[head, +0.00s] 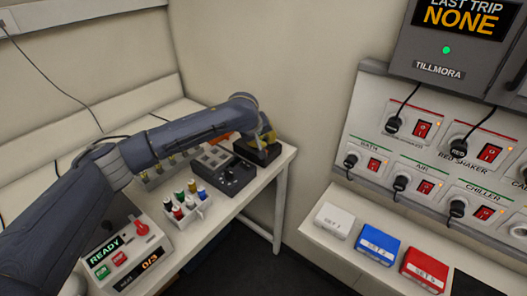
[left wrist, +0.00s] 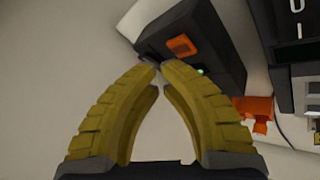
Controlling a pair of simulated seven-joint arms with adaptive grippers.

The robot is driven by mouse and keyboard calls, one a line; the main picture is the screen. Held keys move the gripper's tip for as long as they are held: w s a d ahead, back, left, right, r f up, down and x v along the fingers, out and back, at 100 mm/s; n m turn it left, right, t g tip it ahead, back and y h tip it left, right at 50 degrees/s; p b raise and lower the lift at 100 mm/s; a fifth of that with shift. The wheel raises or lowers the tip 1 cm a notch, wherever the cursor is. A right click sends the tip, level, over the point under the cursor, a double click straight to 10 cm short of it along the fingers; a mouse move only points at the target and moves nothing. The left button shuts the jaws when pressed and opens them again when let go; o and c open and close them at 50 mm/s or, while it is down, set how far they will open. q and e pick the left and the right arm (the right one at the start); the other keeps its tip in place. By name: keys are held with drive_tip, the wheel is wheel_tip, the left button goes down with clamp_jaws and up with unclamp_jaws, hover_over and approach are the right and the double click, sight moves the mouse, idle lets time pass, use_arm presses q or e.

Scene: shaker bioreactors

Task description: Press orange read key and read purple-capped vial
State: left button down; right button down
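In the left wrist view, a black device (left wrist: 205,28) carries an orange key (left wrist: 181,46). My left gripper's yellow fingers (left wrist: 159,66) have their tips together with nothing seen between them. The tips are beside the device, just short of the orange key in the picture; I cannot tell whether they touch. In the head view, my left gripper (head: 266,138) is over the black device (head: 258,155) at the bench's far right end. A white rack (head: 186,220) holds several small vials (head: 178,210) with coloured caps; I cannot surely pick out a purple one. My right gripper is not in view.
A dark box with knobs (head: 237,178) stands between rack and black device. A console (head: 128,257) reading READY and 0/3 is at the front left. White, blue and red boxes (head: 378,243) lie on the right shelf, below a switch panel (head: 440,150).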

use_arm(q)
drive_tip(key=c, duration=2.1)
unclamp_jaws()
clamp_jaws()
drive_tip(key=shift+f, duration=0.85)
drive_tip(key=shift+r, duration=0.85)
drive_tip(key=shift+r, duration=0.15)
drive_tip(key=shift+r, duration=2.35)
